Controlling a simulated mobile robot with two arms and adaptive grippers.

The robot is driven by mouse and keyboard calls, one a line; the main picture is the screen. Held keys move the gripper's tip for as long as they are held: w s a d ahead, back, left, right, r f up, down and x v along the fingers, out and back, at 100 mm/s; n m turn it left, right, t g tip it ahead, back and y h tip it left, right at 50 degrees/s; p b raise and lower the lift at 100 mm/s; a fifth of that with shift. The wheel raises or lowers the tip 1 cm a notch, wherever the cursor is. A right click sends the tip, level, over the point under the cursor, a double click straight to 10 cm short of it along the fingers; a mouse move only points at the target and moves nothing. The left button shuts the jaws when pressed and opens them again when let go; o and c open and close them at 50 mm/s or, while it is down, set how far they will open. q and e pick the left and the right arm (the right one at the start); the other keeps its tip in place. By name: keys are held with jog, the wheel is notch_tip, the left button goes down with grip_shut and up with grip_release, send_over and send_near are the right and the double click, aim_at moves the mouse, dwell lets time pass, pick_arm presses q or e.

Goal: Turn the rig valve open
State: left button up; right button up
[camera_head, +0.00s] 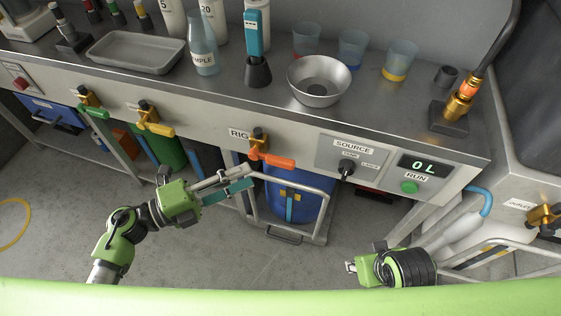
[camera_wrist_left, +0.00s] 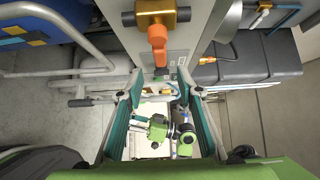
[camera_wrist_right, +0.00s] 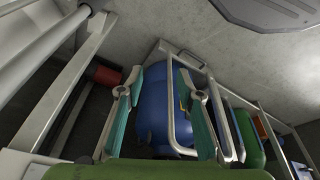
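The rig valve has a brass body (camera_head: 259,139) and an orange lever (camera_head: 275,160), beside the RIG label (camera_head: 238,133) on the bench front. The lever points to the right along the panel. My left gripper (camera_head: 247,178) is just below and left of the lever, apart from it. In the left wrist view the orange lever (camera_wrist_left: 158,48) is beyond the tips of the open, empty fingers (camera_wrist_left: 160,80). My right gripper (camera_head: 349,266) is low at the right, well away from the valve. In the right wrist view its fingers (camera_wrist_right: 160,80) are open with nothing between them.
Green (camera_head: 92,108) and yellow (camera_head: 155,127) lever valves are to the left. The SOURCE knob (camera_head: 346,168) and green RUN button (camera_head: 409,187) are to the right. A blue drum (camera_head: 292,198) behind a metal rail (camera_head: 320,218) stands below. The 0L display (camera_head: 424,166) is lit.

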aim_at(274, 164)
pick_arm(q)
jog(key=x, duration=0.9)
jog(key=shift+w+d, duration=0.15)
jog(key=shift+d, duration=0.05)
jog(key=shift+w+d, duration=0.15)
jog(key=shift+d, duration=0.25)
pick_arm(e)
jog(key=shift+s+r, duration=0.1)
jog(key=shift+r, duration=0.65)
pick_arm(q)
grip_shut()
pick_arm(e)
jog(key=shift+s+f, duration=0.1)
